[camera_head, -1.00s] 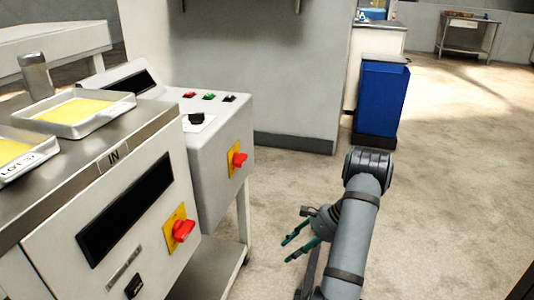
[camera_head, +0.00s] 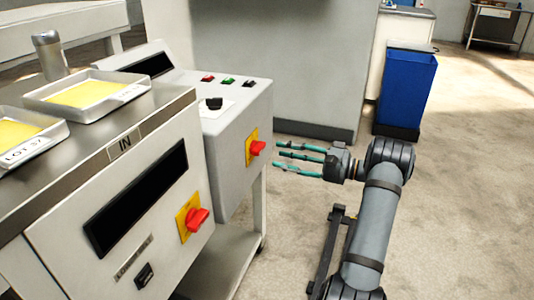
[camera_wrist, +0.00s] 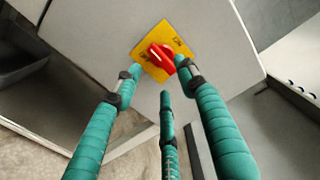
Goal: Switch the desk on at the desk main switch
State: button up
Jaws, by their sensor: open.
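The grey desk (camera_head: 236,165) carries a red rotary switch (camera_head: 257,148) on a yellow plate (camera_head: 251,139) on its right-hand face. In the wrist view the red switch (camera_wrist: 162,57) sits on its yellow plate (camera_wrist: 172,42), just beyond my fingertips. A second red switch (camera_head: 197,219) is on the front of the machine (camera_head: 60,245) marked IN. My gripper (camera_head: 278,157) has green fingers, spread open and empty. It is right of the desk switch and points left at it. In the wrist view my gripper (camera_wrist: 160,80) shows its fingers around the line to the switch, apparently not touching it.
The desk top has a black knob (camera_head: 214,103) and small red, green and black buttons. Trays (camera_head: 125,98) of yellow sheets lie on the machine. A blue bin (camera_head: 405,90) stands behind my arm. The floor to the right is clear.

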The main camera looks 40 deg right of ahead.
aim_at(258, 148)
jog(key=x, duration=0.6)
jog(key=c, duration=0.3)
grip_shut()
